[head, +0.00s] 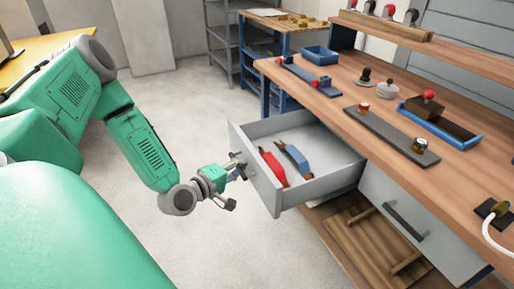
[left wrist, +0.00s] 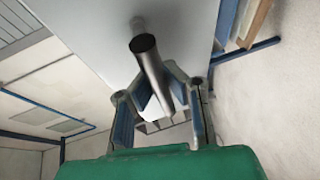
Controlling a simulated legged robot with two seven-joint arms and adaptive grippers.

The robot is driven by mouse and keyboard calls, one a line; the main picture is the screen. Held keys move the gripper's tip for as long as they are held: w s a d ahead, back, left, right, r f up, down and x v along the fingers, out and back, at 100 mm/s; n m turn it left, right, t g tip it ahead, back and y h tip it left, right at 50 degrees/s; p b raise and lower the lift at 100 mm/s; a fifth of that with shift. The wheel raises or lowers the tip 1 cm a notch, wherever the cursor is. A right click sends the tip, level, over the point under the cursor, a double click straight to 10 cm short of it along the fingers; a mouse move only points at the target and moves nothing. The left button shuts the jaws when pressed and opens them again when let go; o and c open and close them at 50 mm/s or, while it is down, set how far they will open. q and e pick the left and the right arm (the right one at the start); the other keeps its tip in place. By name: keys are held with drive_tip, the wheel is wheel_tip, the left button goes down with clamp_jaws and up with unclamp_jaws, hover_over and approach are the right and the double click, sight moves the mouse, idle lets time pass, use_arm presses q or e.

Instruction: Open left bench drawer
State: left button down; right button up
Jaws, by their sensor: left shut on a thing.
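The left bench drawer (head: 318,184) is grey and stands pulled well out from under the wooden bench top in the head view. Inside it lie a red-handled tool (head: 273,168) and a blue-handled tool (head: 294,158). My left gripper (head: 237,170) is at the drawer's front face, shut on its handle. In the left wrist view the dark, round bar handle (left wrist: 149,62) runs between the fingers of my left gripper (left wrist: 160,95), in front of the pale drawer front (left wrist: 95,35). My right gripper is not in view.
A second grey drawer (head: 425,232) with a dark bar handle sits shut to the right. The bench top (head: 345,85) carries a blue tray (head: 320,55), fixtures and a blue-edged holder. A wooden crate or pallet lies below. The floor (head: 240,240) left of the drawer is clear.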

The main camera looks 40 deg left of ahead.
use_arm(q)
drive_tip(key=shift+s+a+r, duration=0.1)
drive_tip(key=shift+s+a, duration=0.55)
drive_tip(key=shift+s, duration=0.05)
drive_tip(key=c, duration=1.5)
unclamp_jaws()
drive_tip(key=shift+c, duration=0.2)
drive_tip(key=shift+a, duration=0.1)
drive_tip(key=shift+f, duration=0.2)
drive_tip(key=s+r, duration=0.2)
drive_tip(key=s, duration=0.9)
drive_tip(key=shift+s, duration=0.4)
